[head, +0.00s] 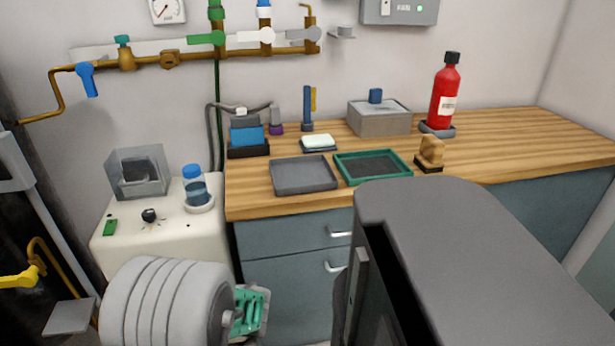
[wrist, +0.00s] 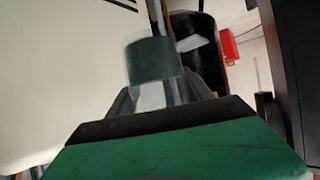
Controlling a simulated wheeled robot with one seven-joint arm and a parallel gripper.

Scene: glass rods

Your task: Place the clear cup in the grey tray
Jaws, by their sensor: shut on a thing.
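My gripper (wrist: 160,92) is shut on a small cup-shaped thing, which looks like the clear cup (wrist: 151,62). It shows a dark grey-green band above a paler see-through part between the fingers. The blurred wrist view does not show its contents or exact tilt. In the head view, only a green part of my gripper shows low down beside my arm; the fingers and cup are hidden there. The grey tray (head: 303,175) lies flat and empty on the wooden counter, at its front left, well above my gripper in the picture.
A green-rimmed tray (head: 372,166) lies just right of the grey tray. A sponge block (head: 318,143), a grey box (head: 379,119), a brown figure (head: 431,152) and a red bottle (head: 445,95) stand around. A blue-capped bottle (head: 195,187) stands on the white unit at left.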

